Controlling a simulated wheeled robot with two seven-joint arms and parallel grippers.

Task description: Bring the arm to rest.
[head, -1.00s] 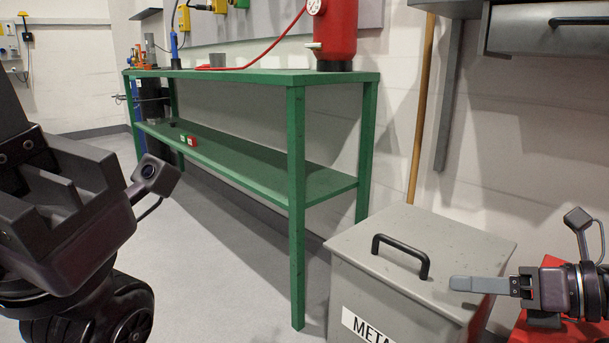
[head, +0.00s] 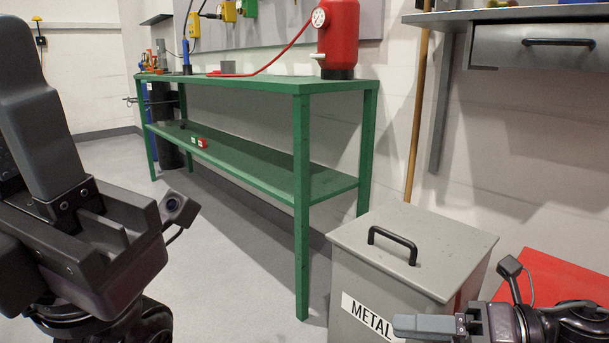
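My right gripper (head: 425,327) is at the lower right, in front of the grey metal bin (head: 415,245). It points left, seen edge-on, so only one finger shows clearly and the gap between fingers is hidden. Nothing is visible in it. My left arm (head: 80,230) fills the left edge of the view, with a small camera on its wrist.
A green two-tier bench (head: 305,200) stands along the wall with a red tank (head: 338,40) on top. A red surface (head: 550,283) lies right of the bin, below a grey drawer (head: 560,45). The floor (head: 225,250) between my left arm and the bench is clear.

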